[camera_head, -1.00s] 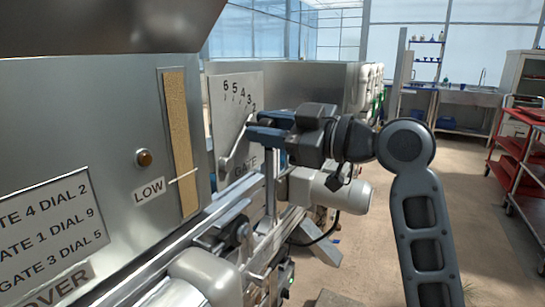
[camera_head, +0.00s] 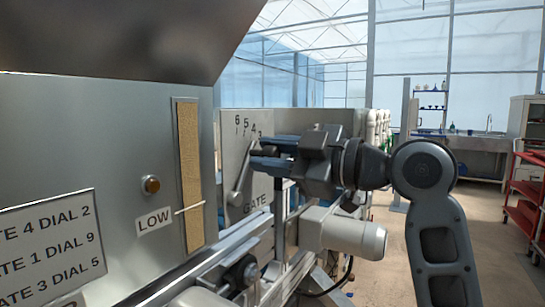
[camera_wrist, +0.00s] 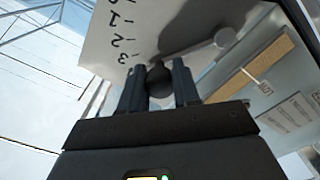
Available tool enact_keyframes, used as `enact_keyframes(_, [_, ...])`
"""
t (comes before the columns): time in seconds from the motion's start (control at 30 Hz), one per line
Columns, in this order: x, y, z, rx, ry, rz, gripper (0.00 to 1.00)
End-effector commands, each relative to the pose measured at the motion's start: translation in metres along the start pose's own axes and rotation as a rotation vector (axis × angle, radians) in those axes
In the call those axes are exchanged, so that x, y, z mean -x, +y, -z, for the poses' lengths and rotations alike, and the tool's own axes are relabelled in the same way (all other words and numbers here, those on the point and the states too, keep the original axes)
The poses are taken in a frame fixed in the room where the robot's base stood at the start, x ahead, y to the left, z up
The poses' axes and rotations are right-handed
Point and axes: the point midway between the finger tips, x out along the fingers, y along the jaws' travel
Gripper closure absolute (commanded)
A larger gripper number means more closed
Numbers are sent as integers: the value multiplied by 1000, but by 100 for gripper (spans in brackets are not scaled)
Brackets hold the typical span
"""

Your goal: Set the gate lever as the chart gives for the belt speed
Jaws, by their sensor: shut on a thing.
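The gate lever (camera_head: 240,181) is a grey arm pivoted low on a pale plate (camera_head: 231,150) marked GATE. It leans up to the right, and its dark round knob (camera_wrist: 159,80) sits between my gripper's fingers. My gripper (camera_head: 262,155) is shut on the knob; the wrist view shows it from behind (camera_wrist: 158,72). The numbers 6, 5, 4 and part of the 3 show above the fingers; lower numbers are hidden there. The lever's exact mark is unclear. The chart (camera_head: 45,245) reads gate 4 dial 2, gate 1 dial 9, gate 3 dial 5; its left side is cut off.
A LOW label (camera_head: 154,219), an amber button (camera_head: 151,184) and a tan strip (camera_head: 189,170) with a pale pointer are on the metal housing left of the plate. A grey motor (camera_head: 345,235) is below my gripper. A red trolley (camera_head: 523,200) stands at the far right.

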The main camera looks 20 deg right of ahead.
Motion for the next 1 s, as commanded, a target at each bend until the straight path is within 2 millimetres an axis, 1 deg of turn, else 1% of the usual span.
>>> enact_keyframes(0.07, [0,0,0,-1,0,1,100])
enact_keyframes(0.1, [0,-1,0,-1,0,1,66])
enact_keyframes(0.33, [0,0,0,-1,0,1,44])
enact_keyframes(0.57, [0,0,0,-1,0,0,43])
enact_keyframes(0.67, [5,0,-1,-2,0,-1,43])
enact_keyframes(0.77, [18,0,-1,-1,-1,-3,43])
enact_keyframes(1.0, [57,0,-1,0,-1,-3,43])
